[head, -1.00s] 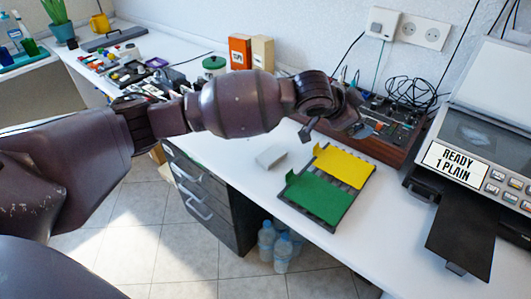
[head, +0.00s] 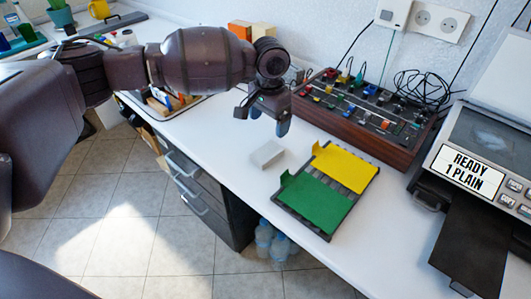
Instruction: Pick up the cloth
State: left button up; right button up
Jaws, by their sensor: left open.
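A small pale grey-white block-like piece (head: 267,154), which looks like the folded cloth, lies flat on the white desk. It is left of the tray with the green and yellow panels. My left gripper (head: 263,119) is open and empty, pointing down above the desk. In the picture its fingertips are just above the pale piece, with a gap between them. My right gripper is not in view.
The tray's green panel (head: 316,203) and yellow panel (head: 344,167) are right of the pale piece. A wooden-sided control box (head: 350,134) stands behind. A printer (head: 480,160) is at right. Bare white desk (head: 222,128) lies left of the piece.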

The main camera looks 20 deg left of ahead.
pick_arm(q)
jog(key=b, duration=0.1)
send_over(267, 152)
jog(key=f, duration=0.5)
jog(key=shift+w+d, duration=0.1)
jog(key=shift+w, duration=0.15)
jog(key=shift+f, duration=0.45)
jog(key=shift+f+b, duration=0.2)
jog(key=shift+b, duration=0.15)
jog(key=f+b, duration=0.1)
jog(key=f, duration=0.3)
jog(key=shift+s+f+b, duration=0.2)
jog(key=shift+f+b, duration=0.05)
jog(key=shift+b, duration=0.1)
jog(key=shift+f, duration=0.15)
jog(key=shift+r, duration=0.25)
jog(key=c, duration=1)
jog(key=shift+r, duration=0.5)
notch_tip(267, 152, up, 19)
jog(key=p, duration=0.5)
jog(key=shift+p, duration=0.35)
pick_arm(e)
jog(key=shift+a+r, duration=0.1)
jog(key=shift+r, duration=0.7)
